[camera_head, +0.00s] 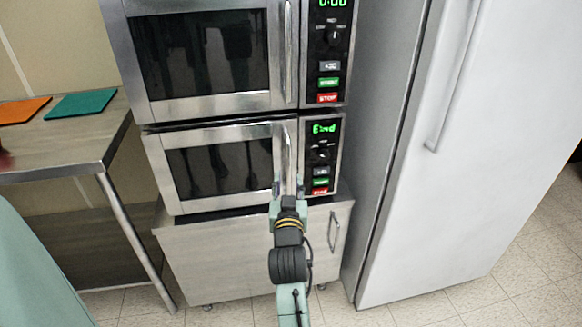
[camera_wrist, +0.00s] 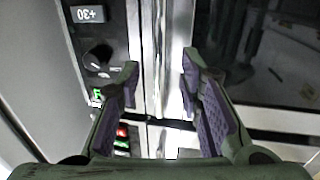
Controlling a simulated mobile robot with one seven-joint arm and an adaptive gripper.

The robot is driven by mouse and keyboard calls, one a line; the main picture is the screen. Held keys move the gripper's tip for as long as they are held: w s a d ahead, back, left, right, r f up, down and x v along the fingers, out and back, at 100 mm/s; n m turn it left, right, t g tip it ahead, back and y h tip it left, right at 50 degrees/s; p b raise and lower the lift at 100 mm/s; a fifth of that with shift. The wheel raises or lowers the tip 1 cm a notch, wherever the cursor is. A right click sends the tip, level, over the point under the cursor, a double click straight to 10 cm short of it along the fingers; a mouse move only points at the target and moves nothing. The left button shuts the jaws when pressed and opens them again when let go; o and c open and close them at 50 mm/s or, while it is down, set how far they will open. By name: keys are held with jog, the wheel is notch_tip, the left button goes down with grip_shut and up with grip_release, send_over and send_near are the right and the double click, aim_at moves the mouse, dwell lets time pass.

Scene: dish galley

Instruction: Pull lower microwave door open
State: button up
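The lower microwave (camera_head: 160,170) has a dark-windowed door (camera_head: 220,168) that looks shut, with its display reading "End". Its vertical silver handle (camera_head: 284,145) is at the door's right side. My gripper (camera_head: 288,188) is at the lower part of this handle. In the wrist view, which is upside down, my gripper (camera_wrist: 160,68) is open with one finger on each side of the handle (camera_wrist: 153,45). A gap shows between each finger and the bar. Whether the fingertips reach past the bar is hard to tell.
An upper microwave (camera_head: 120,40) sits directly above. A cabinet (camera_head: 220,255) stands below. A tall grey fridge (camera_head: 430,200) stands close on the right. A counter (camera_head: 60,155) with an orange mat (camera_head: 22,110) and a teal mat (camera_head: 82,103) is on the left.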

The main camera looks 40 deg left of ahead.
aim_at(289, 172)
jog(key=p+x, duration=0.1)
jog(key=x, duration=0.4)
jog(key=shift+w+a, duration=0.2)
jog(key=shift+w, duration=0.05)
jog(key=shift+c, duration=0.4)
grip_shut()
